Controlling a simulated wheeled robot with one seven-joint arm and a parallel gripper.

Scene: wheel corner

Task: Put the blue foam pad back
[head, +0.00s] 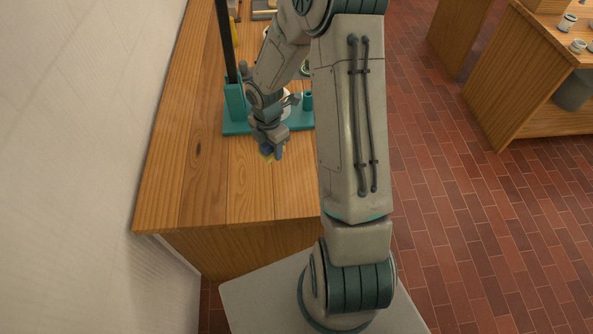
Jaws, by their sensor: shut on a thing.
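My gripper (271,148) points down low over the near part of the wooden bench. It is shut on a small dark blue piece (277,153), which looks like the blue foam pad. The pad is small and partly covered by the fingers, so its outline is hard to tell. A yellowish patch shows just under the fingertips; I cannot tell what it is. Whether the pad touches the bench top is also unclear.
A teal stand (238,127) with a dark upright post is on the wooden bench (205,170), just behind my gripper. My arm hides the bench's right side. A white wall borders the left. Another bench (530,75) with cups stands far right, across brick floor.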

